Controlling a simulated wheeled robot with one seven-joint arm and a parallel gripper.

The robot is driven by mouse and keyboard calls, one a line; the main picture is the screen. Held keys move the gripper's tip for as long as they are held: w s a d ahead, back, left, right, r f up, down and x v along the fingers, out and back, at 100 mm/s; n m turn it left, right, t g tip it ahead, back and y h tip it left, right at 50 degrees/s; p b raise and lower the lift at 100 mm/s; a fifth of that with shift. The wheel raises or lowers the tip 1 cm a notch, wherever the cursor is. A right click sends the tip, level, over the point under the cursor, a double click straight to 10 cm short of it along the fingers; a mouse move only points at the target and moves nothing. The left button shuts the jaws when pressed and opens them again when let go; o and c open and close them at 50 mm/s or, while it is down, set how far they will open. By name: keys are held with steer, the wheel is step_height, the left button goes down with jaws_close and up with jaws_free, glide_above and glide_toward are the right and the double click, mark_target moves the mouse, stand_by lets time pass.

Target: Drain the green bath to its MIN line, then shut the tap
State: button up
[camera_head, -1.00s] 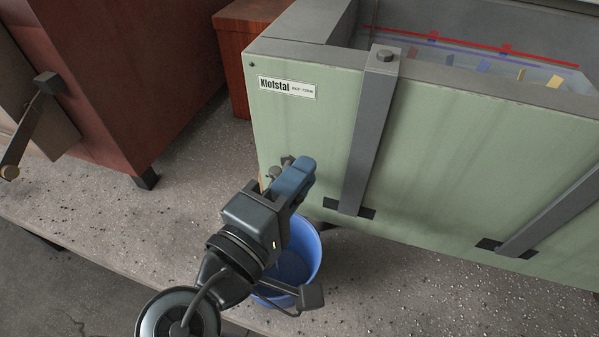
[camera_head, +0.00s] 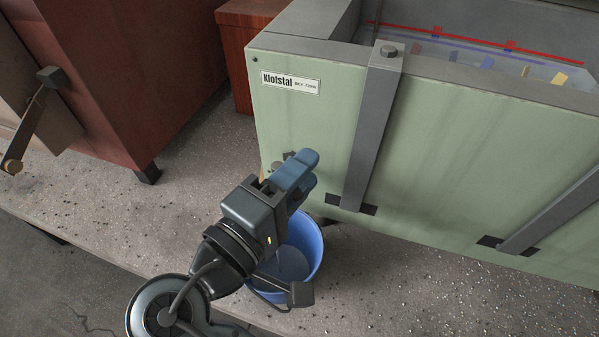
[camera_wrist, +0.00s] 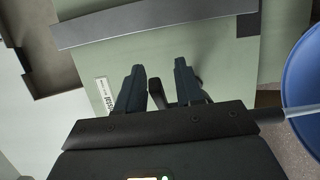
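The green bath (camera_head: 440,150) fills the right of the head view. Inside, a red line (camera_head: 470,41) runs along the back wall with a fainter blue line (camera_head: 440,43) below it. The pale water surface is below the red line; its exact height against the blue line is unclear. My gripper (camera_head: 308,164) is at the bath's lower left front, beside the partly hidden tap (camera_head: 281,167). In the wrist view, my fingers are apart, with a dark tap lever (camera_wrist: 157,93) between them. A pale stream (camera_wrist: 301,109) runs over the blue bucket (camera_wrist: 306,80).
The bucket (camera_head: 313,246) stands on the speckled bench (camera_head: 120,215) below the tap, partly behind my arm, with liquid inside. A dark red cabinet (camera_head: 130,90) with a lever stands at left. A grey strap (camera_head: 370,140) crosses the bath front right of my gripper.

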steer(key=b+v, duration=0.1)
steer(key=v, duration=0.6)
steer(key=shift+s+a, duration=0.25)
steer(key=shift+s, duration=0.1)
stand_by(0.4)
